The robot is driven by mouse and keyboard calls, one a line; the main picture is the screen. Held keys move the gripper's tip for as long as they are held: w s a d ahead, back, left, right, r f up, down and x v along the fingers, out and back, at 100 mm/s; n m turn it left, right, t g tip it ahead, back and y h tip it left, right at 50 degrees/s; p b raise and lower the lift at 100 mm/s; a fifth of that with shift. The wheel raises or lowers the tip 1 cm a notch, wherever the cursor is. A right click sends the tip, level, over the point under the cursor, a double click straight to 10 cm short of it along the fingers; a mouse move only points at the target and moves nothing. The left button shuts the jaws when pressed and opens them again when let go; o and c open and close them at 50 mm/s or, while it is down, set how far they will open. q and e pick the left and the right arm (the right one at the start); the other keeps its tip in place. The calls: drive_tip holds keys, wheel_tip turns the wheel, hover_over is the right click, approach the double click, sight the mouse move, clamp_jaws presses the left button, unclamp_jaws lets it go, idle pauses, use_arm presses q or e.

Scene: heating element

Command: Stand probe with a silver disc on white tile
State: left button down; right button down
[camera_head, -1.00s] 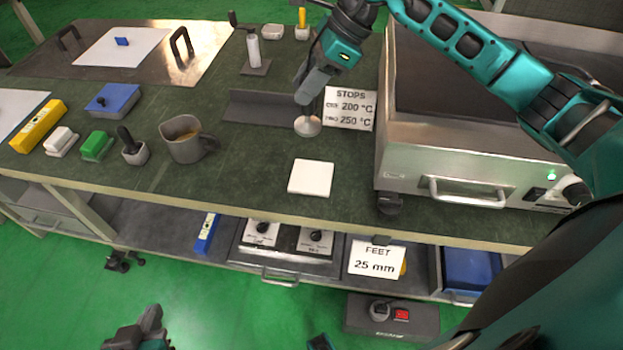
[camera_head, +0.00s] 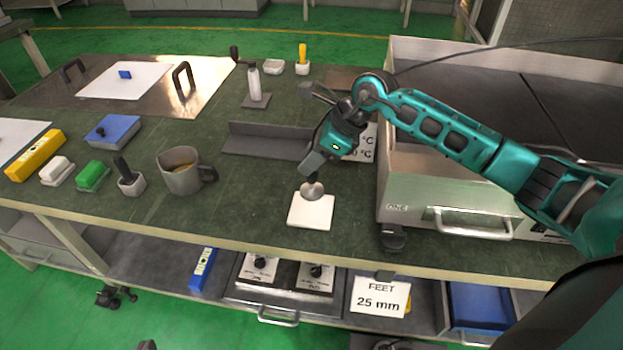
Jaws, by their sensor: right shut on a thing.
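My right gripper (camera_head: 311,168) is shut on the probe, whose silver disc (camera_head: 313,190) faces down. The disc overlaps the back part of the white tile (camera_head: 311,215) in the picture. It looks tilted, and I cannot tell whether it touches the tile or hovers just above it. The gripper hides most of the probe's upper part. The tile lies flat near the front edge of the green bench. Only a small dark tip of my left gripper (camera_head: 147,345) shows at the bottom edge, far from the bench top, and its jaws cannot be made out.
A large metal heating unit (camera_head: 450,190) stands to the right of the tile. A grey angle plate (camera_head: 268,143) and a partly hidden sign (camera_head: 368,143) lie behind it. A mug (camera_head: 182,172) stands to the left. The bench between mug and tile is clear.

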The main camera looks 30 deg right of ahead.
sight(312, 177)
drive_tip(key=shift+f+b, duration=0.4)
drive_tip(key=shift+f, duration=2.3)
drive_tip(key=shift+f, duration=0.2)
drive_tip(key=c, duration=0.8)
unclamp_jaws()
drive_tip(key=shift+r, duration=0.1)
